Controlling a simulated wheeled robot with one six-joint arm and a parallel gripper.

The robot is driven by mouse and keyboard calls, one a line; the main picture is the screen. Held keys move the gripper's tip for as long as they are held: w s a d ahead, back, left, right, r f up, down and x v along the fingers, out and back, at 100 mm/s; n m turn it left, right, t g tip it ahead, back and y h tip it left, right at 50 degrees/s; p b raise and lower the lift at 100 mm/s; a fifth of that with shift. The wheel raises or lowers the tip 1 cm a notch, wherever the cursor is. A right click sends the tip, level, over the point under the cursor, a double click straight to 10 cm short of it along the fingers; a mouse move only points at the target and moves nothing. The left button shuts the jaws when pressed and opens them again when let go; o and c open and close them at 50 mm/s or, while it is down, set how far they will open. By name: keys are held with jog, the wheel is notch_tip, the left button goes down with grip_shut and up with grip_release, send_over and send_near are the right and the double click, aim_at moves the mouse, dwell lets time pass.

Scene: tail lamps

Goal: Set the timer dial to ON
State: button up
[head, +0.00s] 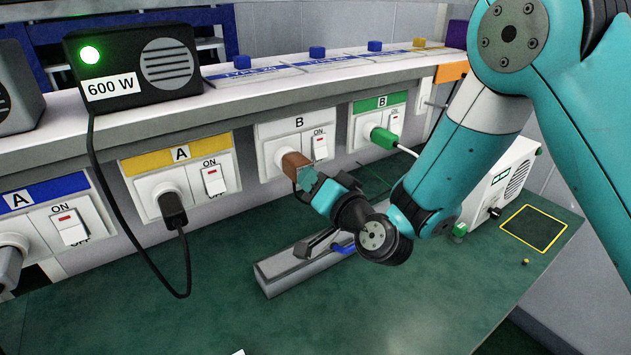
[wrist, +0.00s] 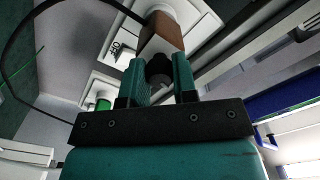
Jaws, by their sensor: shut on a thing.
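In the wrist view the brown block (wrist: 162,36) is just ahead of my fingers. My gripper (head: 309,180) is right at its front face. In the wrist view my gripper (wrist: 160,62) has its two teal fingers on either side of a dark round piece (wrist: 159,72), and it is shut on that piece. The piece may be the timer dial; its markings and any pointer are hidden, so its setting cannot be read.
A green plug (head: 384,138) is in the green B panel, a black plug (head: 173,208) in the yellow A panel. A grey rail (head: 285,276) lies below my gripper.

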jog(key=shift+r+m, duration=0.1)
jog(key=shift+m, duration=1.4)
jog(key=o, duration=0.9)
jog(key=shift+o, duration=0.2)
